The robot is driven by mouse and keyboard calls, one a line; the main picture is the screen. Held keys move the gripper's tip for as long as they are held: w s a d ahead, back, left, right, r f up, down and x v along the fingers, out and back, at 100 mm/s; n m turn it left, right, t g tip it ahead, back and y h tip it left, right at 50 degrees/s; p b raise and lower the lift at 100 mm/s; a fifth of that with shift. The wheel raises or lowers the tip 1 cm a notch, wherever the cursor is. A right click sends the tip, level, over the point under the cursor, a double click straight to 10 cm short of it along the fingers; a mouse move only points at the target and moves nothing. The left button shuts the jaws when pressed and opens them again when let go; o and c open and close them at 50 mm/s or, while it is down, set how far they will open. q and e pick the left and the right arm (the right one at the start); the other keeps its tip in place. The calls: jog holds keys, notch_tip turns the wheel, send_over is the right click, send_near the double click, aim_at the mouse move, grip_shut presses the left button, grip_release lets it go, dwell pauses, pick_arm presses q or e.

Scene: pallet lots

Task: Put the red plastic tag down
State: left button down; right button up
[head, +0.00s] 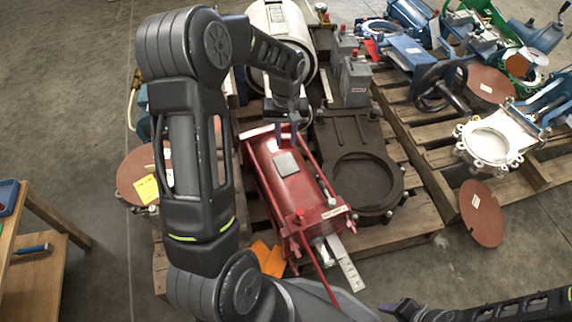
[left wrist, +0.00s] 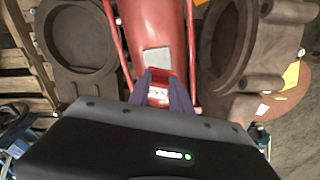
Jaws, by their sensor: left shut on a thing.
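My left gripper (head: 288,131) reaches down over the rear end of a red cylinder-shaped actuator (head: 297,180) on the middle pallet. In the left wrist view its two dark fingers (left wrist: 162,88) are shut on the red plastic tag (left wrist: 158,93), a small red piece with a whitish patch. In the head view the tag cannot be made out clearly. The red actuator (left wrist: 158,28) with a grey plate shows just beyond the fingertips; whether the tag touches it I cannot tell. My right gripper (head: 388,308) is low at the bottom edge, and its jaws are unclear.
A dark flat valve body (head: 345,135) lies right of the actuator. A white cylinder (head: 270,20) stands behind. Orange sheets (head: 268,258) lie at the pallet's front. A second pallet (head: 440,165) holds blue valves. A wooden table (head: 35,250) stands left. Floor in front is clear.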

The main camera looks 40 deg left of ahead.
aim_at(286, 146)
pick_arm(q)
jog(key=shift+f+b, duration=1)
jog(key=shift+f, duration=1.55)
jog(key=shift+f, duration=0.1)
jog(key=shift+f+b, duration=1.05)
jog(key=shift+f, duration=1.3)
jog(key=shift+f, duration=0.2)
jog(key=c, duration=1.2)
grip_release()
jog(key=shift+r, duration=0.1)
notch_tip(286, 146, up, 12)
jog(key=p, duration=0.4)
jog(key=shift+r, duration=0.1)
